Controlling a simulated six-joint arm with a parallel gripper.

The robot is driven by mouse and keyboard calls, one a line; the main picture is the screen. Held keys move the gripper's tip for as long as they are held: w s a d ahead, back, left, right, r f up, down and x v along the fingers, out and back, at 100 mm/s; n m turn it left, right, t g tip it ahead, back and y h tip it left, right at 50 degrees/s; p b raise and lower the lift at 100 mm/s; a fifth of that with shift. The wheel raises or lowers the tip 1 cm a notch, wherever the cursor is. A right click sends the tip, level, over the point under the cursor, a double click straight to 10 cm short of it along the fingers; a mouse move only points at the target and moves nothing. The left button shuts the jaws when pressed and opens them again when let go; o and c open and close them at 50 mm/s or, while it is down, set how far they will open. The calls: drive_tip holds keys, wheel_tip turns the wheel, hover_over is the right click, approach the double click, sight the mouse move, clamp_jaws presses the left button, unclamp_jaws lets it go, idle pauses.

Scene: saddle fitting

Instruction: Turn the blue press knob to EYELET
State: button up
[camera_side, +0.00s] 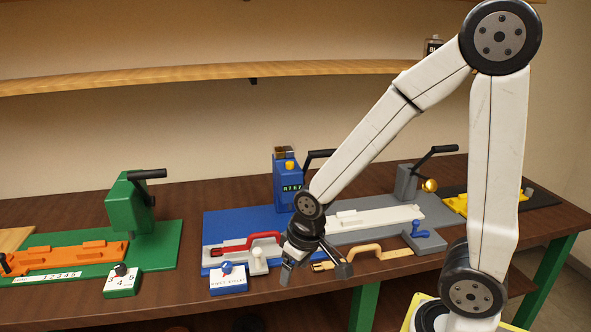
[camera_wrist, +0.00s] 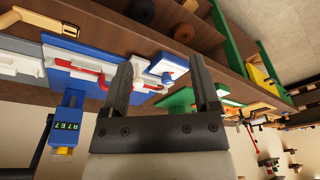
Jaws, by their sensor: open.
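The blue press knob (camera_side: 226,267) sits on a small white-topped blue box at the bench's front edge, with lettering on its front plate (camera_side: 228,281) that seems to read RIVET EYELET. Which word the knob points to is too small to tell. The knob also shows in the wrist view (camera_wrist: 168,77), framed between my fingers. My gripper (camera_side: 314,273) is open and empty, to the right of the knob in the side view and apart from it. The blue press (camera_side: 285,180) with a green-lit display stands behind.
A red-handled piece (camera_side: 245,243) and a white ball knob (camera_side: 258,254) lie close behind the blue knob. A tan strap piece (camera_side: 365,254) and blue lever (camera_side: 424,235) are to the right. A green station (camera_side: 160,240) with a black dial (camera_side: 120,270) is left.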

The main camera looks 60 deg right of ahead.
drive_tip(key=w+m+g, duration=0.1)
drive_tip(key=w+m, duration=0.5)
drive_tip(key=w, duration=0.6)
drive_tip(key=m+g, duration=0.1)
drive_tip(key=m, duration=0.5)
approach(226, 264)
drive_tip(key=shift+s+f, duration=0.5)
drive_tip(key=shift+s, duration=0.05)
drive_tip(key=shift+w+f+m, duration=0.25)
drive_tip(key=shift+w+m, duration=0.15)
drive_tip(key=shift+w, duration=0.3)
drive_tip(key=shift+f, duration=0.1)
drive_tip(key=shift+f, duration=3.8)
clamp_jaws()
